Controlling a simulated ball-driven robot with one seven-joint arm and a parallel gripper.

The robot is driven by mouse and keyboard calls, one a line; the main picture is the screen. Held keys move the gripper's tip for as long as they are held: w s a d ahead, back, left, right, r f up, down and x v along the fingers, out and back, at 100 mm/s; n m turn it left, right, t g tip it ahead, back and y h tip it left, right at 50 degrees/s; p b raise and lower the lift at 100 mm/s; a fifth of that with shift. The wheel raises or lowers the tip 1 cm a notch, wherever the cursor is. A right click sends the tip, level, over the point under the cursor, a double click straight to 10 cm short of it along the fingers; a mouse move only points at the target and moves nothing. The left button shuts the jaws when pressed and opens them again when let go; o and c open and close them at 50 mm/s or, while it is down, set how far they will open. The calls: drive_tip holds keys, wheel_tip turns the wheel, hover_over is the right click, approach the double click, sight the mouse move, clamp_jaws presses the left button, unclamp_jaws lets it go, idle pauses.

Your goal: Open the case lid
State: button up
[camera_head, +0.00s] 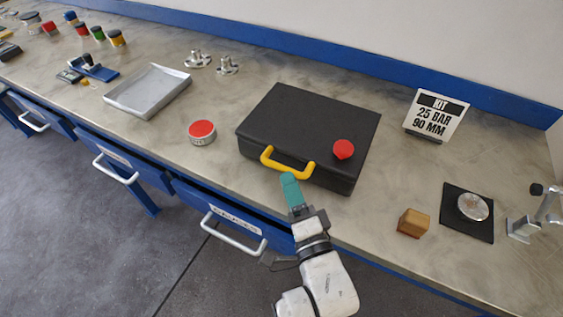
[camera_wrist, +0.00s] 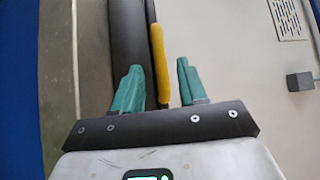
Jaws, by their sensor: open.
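The black case (camera_head: 308,128) lies flat on the bench with its lid closed. A yellow handle (camera_head: 287,165) is on its front edge, and a red round piece (camera_head: 343,149) shows on the right of its top. My gripper (camera_head: 289,178), with teal fingers, is just in front of the handle. In the wrist view my gripper (camera_wrist: 159,72) is open, and the yellow handle (camera_wrist: 157,45) appears in the gap between the fingers. The dark case side (camera_wrist: 128,45) is to the left there. I cannot tell whether the fingers touch the handle.
A red-topped round part (camera_head: 202,131) and a grey tray (camera_head: 148,91) are left of the case. A wooden block (camera_head: 412,223), a black mat with a metal disc (camera_head: 473,206) and a sign (camera_head: 436,114) are to the right.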

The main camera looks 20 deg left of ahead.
sight(283, 168)
drive_tip(key=shift+b+x, duration=0.3)
drive_tip(key=shift+x, duration=2.45)
clamp_jaws()
